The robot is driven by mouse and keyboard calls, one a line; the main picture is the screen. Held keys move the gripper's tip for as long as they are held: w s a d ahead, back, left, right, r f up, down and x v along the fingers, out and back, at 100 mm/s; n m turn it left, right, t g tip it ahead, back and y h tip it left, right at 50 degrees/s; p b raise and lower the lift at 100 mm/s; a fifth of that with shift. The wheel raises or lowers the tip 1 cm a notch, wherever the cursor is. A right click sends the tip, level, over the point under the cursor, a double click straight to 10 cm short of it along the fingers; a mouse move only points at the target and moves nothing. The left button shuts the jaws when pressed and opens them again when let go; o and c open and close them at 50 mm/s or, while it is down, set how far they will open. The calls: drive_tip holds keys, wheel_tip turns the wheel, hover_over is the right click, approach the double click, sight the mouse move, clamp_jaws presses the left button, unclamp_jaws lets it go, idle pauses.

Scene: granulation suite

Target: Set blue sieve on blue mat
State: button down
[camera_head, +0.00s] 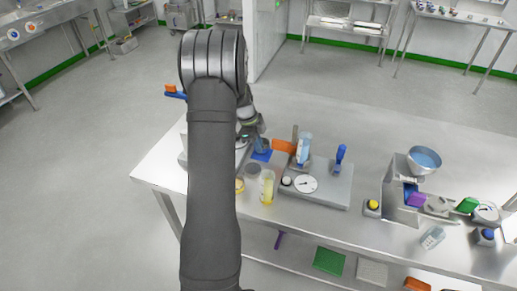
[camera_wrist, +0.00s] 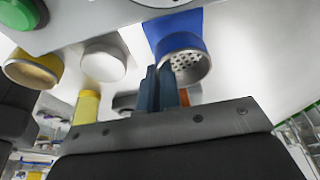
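The blue sieve (camera_wrist: 186,62) shows in the wrist view as a round cup with a blue inside and a perforated plate. It overlaps the blue mat (camera_wrist: 175,24); I cannot tell whether it rests on it or hangs just above. My gripper (camera_wrist: 160,72) has its two fingers close together at the sieve's left rim and appears shut on its wall. The fingertips are partly hidden at the rim. In the head view the sieve (camera_head: 262,145) is partly behind my arm, over the mat (camera_head: 261,156).
A yellow-rimmed cup (camera_wrist: 33,70) and a pale cup (camera_wrist: 103,60) stand left in the wrist view.

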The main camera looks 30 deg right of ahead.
drive_tip(key=shift+f, duration=0.9)
drive_tip(key=shift+f, duration=0.2)
drive_tip(key=c, duration=1.6)
unclamp_jaws()
drive_tip(key=v, duration=1.2)
drive_tip(key=shift+r, duration=0.2)
